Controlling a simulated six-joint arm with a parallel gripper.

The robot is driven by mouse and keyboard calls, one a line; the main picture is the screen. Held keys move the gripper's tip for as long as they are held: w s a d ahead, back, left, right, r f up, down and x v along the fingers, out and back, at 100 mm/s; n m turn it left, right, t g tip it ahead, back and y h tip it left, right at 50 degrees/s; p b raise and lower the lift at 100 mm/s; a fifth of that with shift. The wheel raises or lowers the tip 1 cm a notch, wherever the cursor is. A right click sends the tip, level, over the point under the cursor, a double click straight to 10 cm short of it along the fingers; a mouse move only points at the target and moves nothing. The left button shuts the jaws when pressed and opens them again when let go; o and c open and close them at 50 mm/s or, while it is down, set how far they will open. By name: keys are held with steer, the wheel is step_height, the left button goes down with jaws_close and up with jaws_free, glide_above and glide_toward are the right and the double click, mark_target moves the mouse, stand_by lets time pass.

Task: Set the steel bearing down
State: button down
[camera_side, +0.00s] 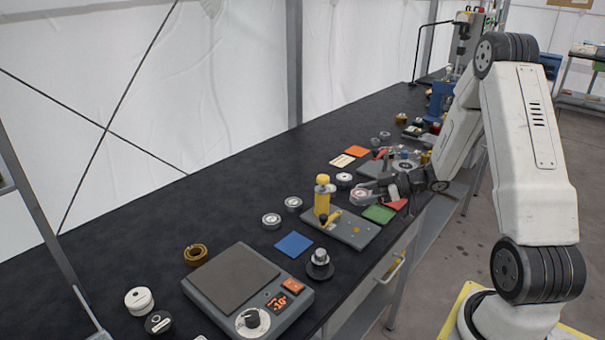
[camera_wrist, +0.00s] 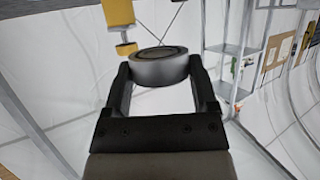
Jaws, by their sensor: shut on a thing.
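The steel bearing (camera_wrist: 160,70) is a short grey ring held between the two black fingers of my gripper (camera_wrist: 160,80) in the wrist view. In the side view the bearing (camera_side: 359,196) shows small at the tips of my gripper (camera_side: 364,193), above the dark bench (camera_side: 130,232). My gripper is shut on it. The gap between the bearing and the bench cannot be told. Other similar metal rings stand on the bench to the left, one ring (camera_side: 271,220) and another (camera_side: 293,204).
A grey plate with a yellow-topped fixture (camera_side: 323,194) stands just left of my gripper. A scale (camera_side: 234,280), brass ring (camera_side: 195,254) and black knobbed piece (camera_side: 320,264) are nearer the camera. The bench's rear left is clear.

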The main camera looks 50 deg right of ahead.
steer(key=shift+w, duration=0.1)
steer(key=w+a+r+m+t+h, duration=0.1)
steer(key=w+a+r+m+h, duration=0.2)
steer(key=w+a, duration=0.6)
steer(key=w+a+m+t+h, duration=0.1)
steer(key=a+m+h, duration=0.2)
steer(key=a, duration=0.8)
steer(key=shift+a+f+h, duration=0.3)
steer(key=shift+a, duration=0.05)
steer(key=shift+d, duration=0.15)
steer(key=d+n+y, duration=0.3)
steer(key=d+y, duration=0.1)
steer(key=d, duration=0.8)
steer(key=s+d+n+y, duration=0.1)
steer(key=s+d, duration=0.1)
steer(key=s, duration=0.1)
steer(key=s+d+f+n+g, duration=0.1)
steer(key=s+d, duration=0.2)
steer(key=s+d+f+y, duration=0.1)
steer(key=s+d, duration=0.2)
steer(key=shift+s+f+n+g+y, duration=0.1)
steer(key=shift+s+n+g+y, duration=0.2)
steer(key=shift+n+g, duration=0.1)
steer(key=shift+s+d+f, duration=0.1)
steer(key=shift+s+d, duration=0.1)
steer(key=shift+s, duration=0.1)
